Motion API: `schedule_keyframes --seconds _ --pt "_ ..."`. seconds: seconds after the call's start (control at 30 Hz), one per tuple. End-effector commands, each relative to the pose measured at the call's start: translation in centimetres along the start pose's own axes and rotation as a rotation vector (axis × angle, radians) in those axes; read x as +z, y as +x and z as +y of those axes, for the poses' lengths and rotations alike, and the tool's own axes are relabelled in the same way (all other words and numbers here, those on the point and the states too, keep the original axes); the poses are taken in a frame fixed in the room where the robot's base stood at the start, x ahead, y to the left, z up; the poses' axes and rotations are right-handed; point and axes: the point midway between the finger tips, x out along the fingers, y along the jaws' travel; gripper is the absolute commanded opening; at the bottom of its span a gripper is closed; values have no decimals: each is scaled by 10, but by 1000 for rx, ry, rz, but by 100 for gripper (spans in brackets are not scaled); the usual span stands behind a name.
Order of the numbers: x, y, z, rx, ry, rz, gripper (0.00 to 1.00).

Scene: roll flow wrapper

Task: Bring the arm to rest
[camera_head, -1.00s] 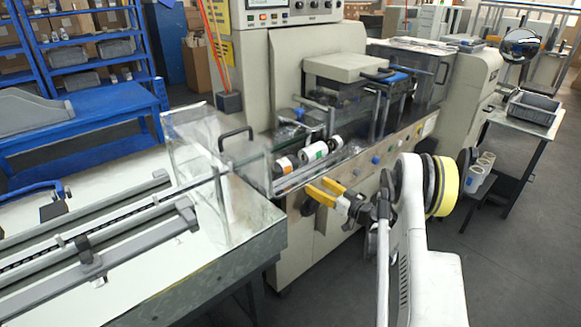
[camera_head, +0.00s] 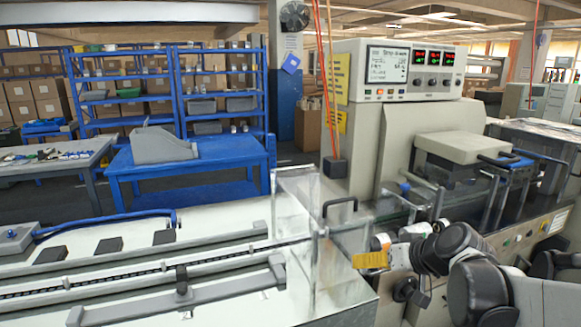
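My gripper (camera_head: 369,260) has yellow fingers and points left, in front of the wrapper machine's near side, close to the clear guard. The fingers overlap in this view, so their gap is hidden. Nothing shows held in them. My white and black arm comes in from the lower right, bent, with its joints close together. The wrapper machine (camera_head: 362,150) is cream coloured, with a control panel (camera_head: 412,72) on top.
A clear guard (camera_head: 300,215) with a black handle stands left of my gripper. The white infeed table (camera_head: 225,222) with its rails fills the lower left. A blue bench (camera_head: 215,150) and blue shelves stand behind. Hoses hang over the machine.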

Motion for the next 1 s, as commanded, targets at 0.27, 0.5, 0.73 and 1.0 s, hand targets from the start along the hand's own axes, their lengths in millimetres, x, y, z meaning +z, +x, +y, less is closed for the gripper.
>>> schedule_keyframes --seconds 0.27,0.5,0.73,1.0 --pt "88 -84 -56 164 17 -147 60" --pt "154 -131 -62 305 21 -191 60" --pt "175 -144 -59 355 23 -194 60" --pt "175 -144 -59 356 24 -194 60"
